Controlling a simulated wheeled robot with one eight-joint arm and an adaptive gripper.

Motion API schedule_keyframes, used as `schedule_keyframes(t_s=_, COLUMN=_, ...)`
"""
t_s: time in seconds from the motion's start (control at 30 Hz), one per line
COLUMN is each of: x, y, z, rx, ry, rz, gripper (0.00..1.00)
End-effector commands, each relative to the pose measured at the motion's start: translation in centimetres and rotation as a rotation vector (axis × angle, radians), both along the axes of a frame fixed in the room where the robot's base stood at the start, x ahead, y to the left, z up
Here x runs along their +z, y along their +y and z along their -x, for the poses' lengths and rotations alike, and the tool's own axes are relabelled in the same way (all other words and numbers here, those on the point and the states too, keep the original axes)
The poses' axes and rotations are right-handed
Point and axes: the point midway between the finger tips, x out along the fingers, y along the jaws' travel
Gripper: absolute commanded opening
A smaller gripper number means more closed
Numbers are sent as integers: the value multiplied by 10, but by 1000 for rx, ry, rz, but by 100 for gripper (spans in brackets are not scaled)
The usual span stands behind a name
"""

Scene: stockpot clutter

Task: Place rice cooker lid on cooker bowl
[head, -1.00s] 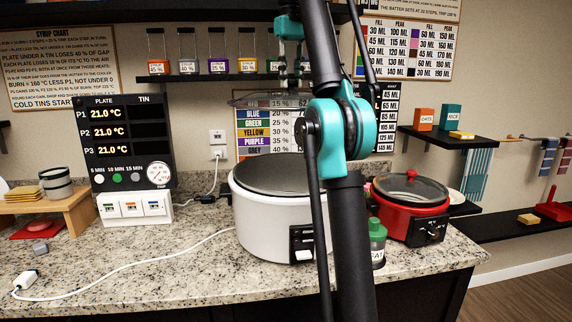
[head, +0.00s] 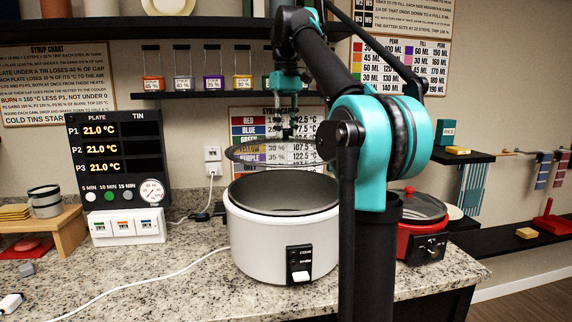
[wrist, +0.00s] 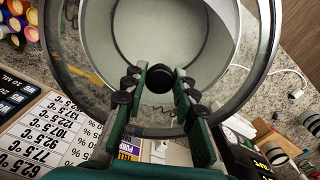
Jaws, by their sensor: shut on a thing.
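The glass lid (head: 243,153), a clear disc with a dark rim, hangs roughly level just above the cooker in the head view. My gripper (head: 285,133) is above its middle and shut on its black knob. In the wrist view, my gripper's green fingers (wrist: 160,86) are on both sides of the knob, and the lid's rim (wrist: 273,50) arcs around them. The white rice cooker (head: 262,240) stands on the counter with its grey bowl (head: 285,196) uncovered. A gap shows between lid and bowl. Through the glass, the bowl (wrist: 175,35) appears toward the top of the wrist view.
A red pot with a glass lid (head: 420,215) stands right of the cooker, partly behind my arm. A plate display (head: 115,165) stands at left. A shelf with small jars (head: 198,92) is behind the lid. A white cable crosses the granite counter (head: 180,285).

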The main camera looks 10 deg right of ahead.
Motion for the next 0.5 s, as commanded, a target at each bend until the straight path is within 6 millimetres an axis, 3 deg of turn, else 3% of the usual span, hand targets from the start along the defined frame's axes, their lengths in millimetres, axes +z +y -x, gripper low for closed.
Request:
schedule_keyframes(t_s=0.3, x=-57, y=0, z=1, rx=0, ry=0, rz=0, gripper=0)
schedule_keyframes(t_s=0.5, x=-70, y=0, z=0, rx=0, ry=0, rz=0, gripper=0)
